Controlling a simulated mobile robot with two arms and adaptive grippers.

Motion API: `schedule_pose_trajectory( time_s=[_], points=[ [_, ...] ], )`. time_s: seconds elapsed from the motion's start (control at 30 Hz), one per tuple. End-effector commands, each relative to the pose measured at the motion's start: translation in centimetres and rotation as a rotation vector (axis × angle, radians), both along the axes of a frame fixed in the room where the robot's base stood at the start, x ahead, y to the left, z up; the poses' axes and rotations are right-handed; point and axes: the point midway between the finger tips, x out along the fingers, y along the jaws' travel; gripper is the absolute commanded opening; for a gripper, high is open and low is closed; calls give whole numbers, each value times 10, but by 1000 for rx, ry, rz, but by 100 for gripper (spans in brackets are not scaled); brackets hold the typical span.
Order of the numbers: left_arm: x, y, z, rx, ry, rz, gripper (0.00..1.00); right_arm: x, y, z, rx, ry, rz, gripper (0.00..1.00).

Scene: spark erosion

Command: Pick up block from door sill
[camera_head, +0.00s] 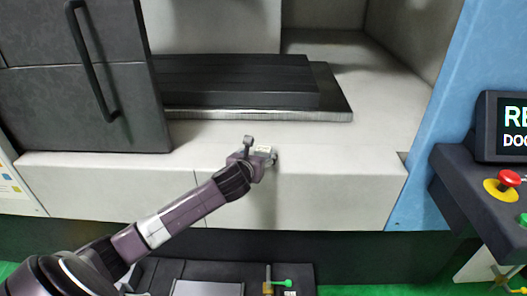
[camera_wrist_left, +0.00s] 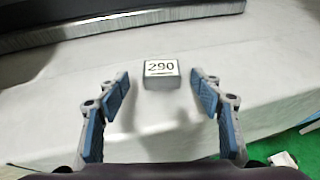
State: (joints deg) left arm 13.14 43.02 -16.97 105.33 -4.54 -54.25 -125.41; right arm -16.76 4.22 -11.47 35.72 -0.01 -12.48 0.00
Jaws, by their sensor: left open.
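The block (camera_wrist_left: 161,75) is a small grey piece with a white top label reading "290". It sits on the pale door sill (camera_wrist_left: 60,110), straight ahead of and between the open fingers in the left wrist view. My left gripper (camera_wrist_left: 163,112) is open and empty, with blue-padded fingers on either side of the near space. In the head view my left gripper (camera_head: 262,154) is over the front part of the sill and partly covers the block. My right gripper is not in view.
A dark slab on a metal plate (camera_head: 330,116) lies behind the sill. A dark door with a handle (camera_head: 90,60) stands at the left. A control panel with a red button (camera_head: 509,178) is at the right. The sill right of the block is clear.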

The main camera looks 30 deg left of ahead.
Motion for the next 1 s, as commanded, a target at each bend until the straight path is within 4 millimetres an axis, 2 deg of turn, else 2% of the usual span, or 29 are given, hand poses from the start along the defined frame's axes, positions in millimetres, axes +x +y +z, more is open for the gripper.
schedule_pose_trajectory(
  time_s=[0.1,0.2,0.43,0.6,0.77,1.0],
  points=[
    [8,2,-2,-2,0,1,60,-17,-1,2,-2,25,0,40],
    [20,5,-5,-3,-1,2,60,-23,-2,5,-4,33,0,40],
    [42,12,-15,-2,0,2,60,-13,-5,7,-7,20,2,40],
    [47,13,-18,0,0,-1,60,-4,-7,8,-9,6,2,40],
    [47,13,-18,0,0,-1,60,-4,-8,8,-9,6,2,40],
    [47,14,-18,0,1,0,36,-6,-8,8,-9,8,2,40]
  ],
)
